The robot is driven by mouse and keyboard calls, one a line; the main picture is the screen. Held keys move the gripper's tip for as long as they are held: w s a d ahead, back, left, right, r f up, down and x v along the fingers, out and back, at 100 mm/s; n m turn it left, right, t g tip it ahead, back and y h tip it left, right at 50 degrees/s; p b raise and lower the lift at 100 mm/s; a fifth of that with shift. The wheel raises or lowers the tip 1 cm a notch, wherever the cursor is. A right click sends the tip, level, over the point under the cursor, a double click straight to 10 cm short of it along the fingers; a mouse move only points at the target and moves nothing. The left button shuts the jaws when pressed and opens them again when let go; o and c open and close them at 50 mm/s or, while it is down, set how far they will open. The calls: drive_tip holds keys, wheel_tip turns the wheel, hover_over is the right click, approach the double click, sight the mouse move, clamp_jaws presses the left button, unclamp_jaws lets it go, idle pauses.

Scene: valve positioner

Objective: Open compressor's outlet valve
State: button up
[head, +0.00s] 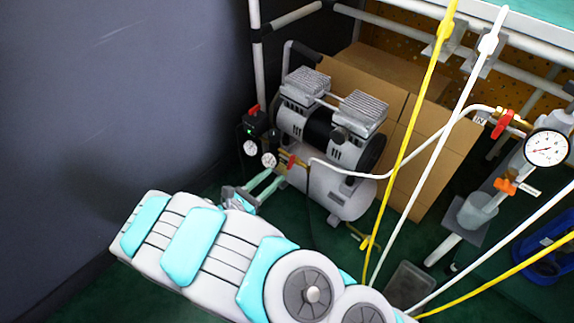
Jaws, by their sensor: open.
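The compressor (345,188) stands on the green floor, a silver tank with a twin-head motor on top. Its outlet valve (291,161) is a small red handle on a brass fitting at the tank's left end, where a white hose starts. My gripper (277,178) is open, with its two pale teal fingers just below and left of the red handle. I cannot tell whether the fingers touch it. My arm comes in from the bottom of the view.
Two gauges (260,153) and a black pressure switch (256,122) with a red knob sit just above my gripper. A cardboard box (400,170) stands behind. Yellow (408,130) and white hoses cross at right, near another red-handled valve (502,124) and a gauge (546,148). A dark wall is left.

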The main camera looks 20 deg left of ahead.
sight(290, 162)
drive_tip(key=x, duration=0.7)
drive_tip(key=shift+b, duration=0.35)
drive_tip(key=shift+d, duration=0.1)
clamp_jaws()
